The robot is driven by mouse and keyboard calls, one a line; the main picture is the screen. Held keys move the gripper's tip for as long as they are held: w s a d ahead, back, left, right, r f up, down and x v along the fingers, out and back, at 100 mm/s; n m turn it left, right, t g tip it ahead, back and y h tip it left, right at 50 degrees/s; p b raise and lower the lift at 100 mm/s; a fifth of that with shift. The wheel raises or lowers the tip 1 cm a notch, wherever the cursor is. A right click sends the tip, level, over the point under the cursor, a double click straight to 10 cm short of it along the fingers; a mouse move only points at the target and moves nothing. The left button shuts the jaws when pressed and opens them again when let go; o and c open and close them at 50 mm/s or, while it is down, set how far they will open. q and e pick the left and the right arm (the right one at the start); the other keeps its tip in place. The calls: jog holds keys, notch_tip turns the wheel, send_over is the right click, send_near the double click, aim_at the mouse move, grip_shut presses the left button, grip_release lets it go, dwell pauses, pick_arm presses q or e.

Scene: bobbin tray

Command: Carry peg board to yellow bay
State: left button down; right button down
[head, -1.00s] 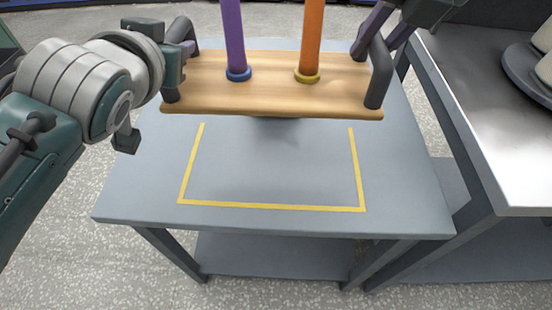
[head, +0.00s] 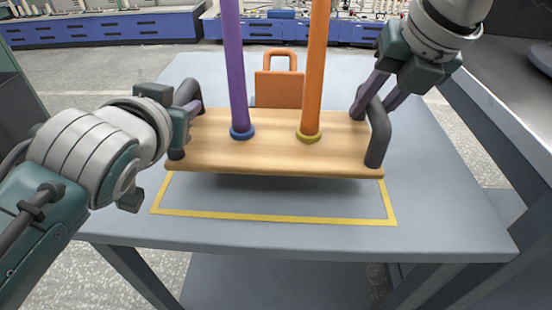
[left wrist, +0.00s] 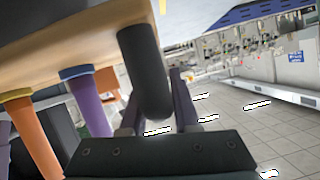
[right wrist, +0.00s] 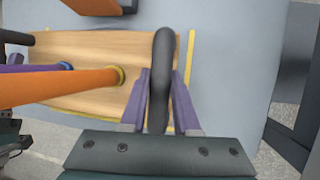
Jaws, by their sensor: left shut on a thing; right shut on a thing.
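The peg board (head: 275,155) is a wooden board with a purple peg (head: 236,70) and an orange peg (head: 316,70) standing upright, with a blue and a yellow ring at their feet. It hangs level above the grey table, over the back part of the yellow bay outline (head: 275,219). My left gripper (head: 188,112) is shut on the board's dark left handle (left wrist: 148,75). My right gripper (head: 370,100) is shut on the dark right handle (head: 378,135); its fingers straddle that handle in the right wrist view (right wrist: 160,100). The bay's back line is hidden behind the board.
An orange block with a loop handle (head: 278,88) stands on the table (head: 440,200) behind the board. Another table or bench (head: 510,110) is at the right. Blue cabinets (head: 110,28) line the far background. The table front is clear.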

aim_at(363, 136)
jog(key=shift+f, duration=0.1)
